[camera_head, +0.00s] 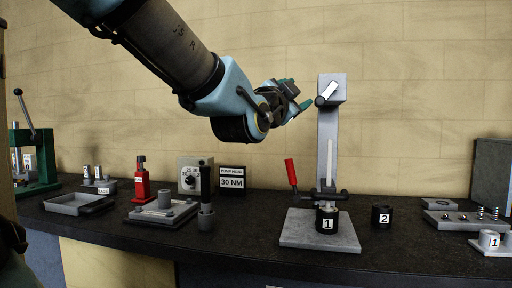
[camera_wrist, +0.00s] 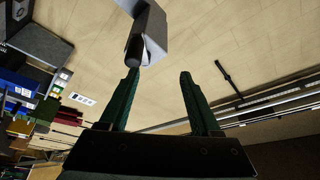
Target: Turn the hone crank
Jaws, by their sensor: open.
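The hone stand (camera_head: 330,130) is a grey upright column on a flat base plate. At its top is the crank, a pale arm (camera_head: 329,90) with a short black handle (camera_head: 320,101). A black cylinder marked 1 (camera_head: 327,222) sits low on the stand. My gripper (camera_head: 297,94) is open just left of the crank, at about its height. In the wrist view the black handle (camera_wrist: 134,50) appears near the tip of the left green finger, and my gripper (camera_wrist: 158,76) has nothing between its fingers. Whether finger and handle touch is unclear.
A red-handled lever (camera_head: 291,172) rises beside the stand. A cylinder marked 2 (camera_head: 382,216) stands to its right. A 30 NM sign (camera_head: 232,181), a red jack-like piece (camera_head: 141,182) and a shallow tray (camera_head: 80,204) are on the dark bench to the left. Air around the crank is free.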

